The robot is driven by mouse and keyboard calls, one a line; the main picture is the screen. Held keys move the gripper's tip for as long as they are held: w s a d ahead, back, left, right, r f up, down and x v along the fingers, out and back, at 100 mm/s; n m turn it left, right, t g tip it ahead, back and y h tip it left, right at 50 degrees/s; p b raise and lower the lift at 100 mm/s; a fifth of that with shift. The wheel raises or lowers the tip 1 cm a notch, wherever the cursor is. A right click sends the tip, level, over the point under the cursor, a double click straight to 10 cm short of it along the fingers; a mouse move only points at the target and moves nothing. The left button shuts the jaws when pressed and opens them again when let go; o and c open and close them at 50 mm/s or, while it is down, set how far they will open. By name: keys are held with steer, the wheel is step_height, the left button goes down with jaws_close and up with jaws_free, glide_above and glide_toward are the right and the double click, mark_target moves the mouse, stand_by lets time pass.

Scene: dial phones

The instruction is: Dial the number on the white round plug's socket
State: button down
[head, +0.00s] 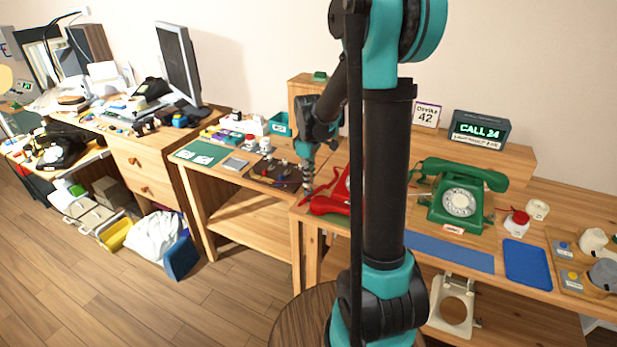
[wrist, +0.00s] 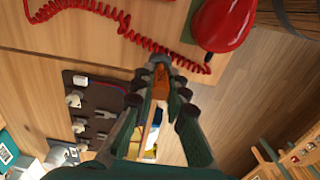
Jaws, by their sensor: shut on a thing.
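My gripper (head: 307,188) is at the left end of the red phone (head: 333,203), near the front edge of the tables. In the wrist view its fingers (wrist: 160,68) are closed around a small orange-brown piece (wrist: 160,82); I cannot tell what it is. The red handset (wrist: 222,22) and its coiled cord (wrist: 120,20) lie just beyond the fingertips. A dark board (head: 270,182) with several pale plugs sits left of my gripper; it also shows in the wrist view (wrist: 95,128). The green dial phone (head: 458,200) stands on the right table. Socket numbers are unreadable.
Blue mats (head: 450,252) lie before the green phone. A red-and-white round item (head: 517,222) and a white one (head: 537,209) stand at right. The left desk is cluttered; floor (head: 215,305) is open.

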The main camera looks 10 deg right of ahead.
steer(key=shift+f, duration=0.7)
steer(key=c, duration=1.5)
jaws_free()
steer(key=shift+o, duration=0.2)
steer(key=shift+r, duration=0.1)
step_height(320, 180, up, 12)
steer(key=shift+f, duration=0.1)
steer(key=s+d+f+m+t, duration=0.1)
steer(key=s+f+m, duration=0.2)
steer(key=s, duration=0.4)
steer(key=s+d+f+m+t, duration=0.1)
steer(key=s+f+m, duration=0.3)
steer(key=s, duration=0.3)
steer(key=s+d+f+m+t, duration=0.2)
steer(key=s+f, duration=0.3)
steer(key=s, duration=0.3)
steer(key=shift+f+m, duration=0.4)
steer(key=shift+m, duration=0.5)
